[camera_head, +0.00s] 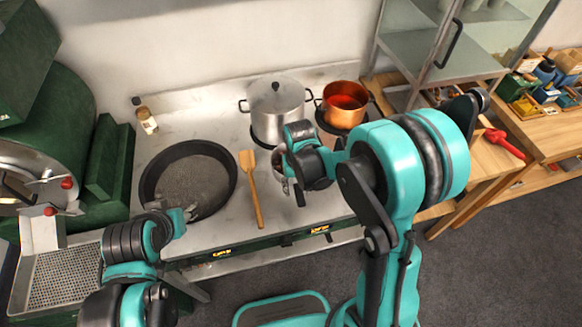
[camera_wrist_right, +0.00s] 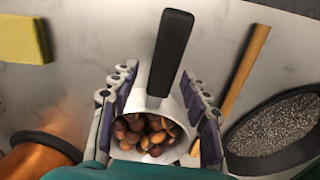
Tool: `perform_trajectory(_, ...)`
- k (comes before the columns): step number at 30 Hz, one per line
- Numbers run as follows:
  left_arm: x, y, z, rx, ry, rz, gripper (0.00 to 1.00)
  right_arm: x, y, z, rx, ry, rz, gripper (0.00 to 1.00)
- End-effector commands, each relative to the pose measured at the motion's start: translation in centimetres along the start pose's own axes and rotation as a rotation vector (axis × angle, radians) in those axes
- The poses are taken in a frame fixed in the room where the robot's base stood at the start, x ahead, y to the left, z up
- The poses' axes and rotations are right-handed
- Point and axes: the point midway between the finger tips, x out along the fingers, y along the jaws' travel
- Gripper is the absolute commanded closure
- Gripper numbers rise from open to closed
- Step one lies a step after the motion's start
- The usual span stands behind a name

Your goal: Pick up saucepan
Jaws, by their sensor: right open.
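The saucepan (camera_wrist_right: 186,110) shows in the right wrist view as a small pale metal pan with a black handle (camera_wrist_right: 172,50). Brown chestnuts (camera_wrist_right: 145,132) lie in it. My right gripper (camera_wrist_right: 157,78) is open, with one finger row on each side of the pan and handle; I cannot tell whether they touch. In the head view my right gripper (camera_head: 297,188) is low over the stove top and hides most of the saucepan. My left gripper (camera_head: 188,213) is at the front edge of the large black pan; its jaw state is unclear.
The large black pan (camera_head: 147,182) and a wooden spatula (camera_head: 251,185) lie left of the right gripper. A steel pot (camera_head: 276,118) and a copper pot (camera_head: 342,114) stand behind it. A spice jar (camera_head: 147,121) is at the back left. A yellow sponge (camera_wrist_right: 22,40) shows in the wrist view.

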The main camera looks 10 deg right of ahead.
Motion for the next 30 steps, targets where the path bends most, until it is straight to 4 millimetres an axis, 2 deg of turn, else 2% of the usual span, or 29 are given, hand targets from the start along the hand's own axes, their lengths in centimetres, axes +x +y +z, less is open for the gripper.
perform_trajectory(7,0.0,0.0,0.0,0.0,0.0,0.0,0.6,0.1,0.0,0.0,0.0,0.0,0.0,0.53)
perform_trajectory(12,0.0,0.0,0.0,0.0,0.0,0.0,0.6,0.1,0.0,0.0,0.0,0.0,0.0,0.98)
perform_trajectory(13,0.0,0.0,0.0,0.0,0.0,0.0,0.6,0.1,0.0,0.0,0.0,0.0,0.0,1.0)
perform_trajectory(24,-0.1,0.0,-0.1,0.0,0.0,0.0,0.6,-0.1,0.0,0.0,0.0,0.001,0.0,1.0)
perform_trajectory(30,-0.5,0.0,-0.3,0.0,0.0,0.0,0.6,-1.4,0.0,0.0,0.0,0.001,0.0,1.0)
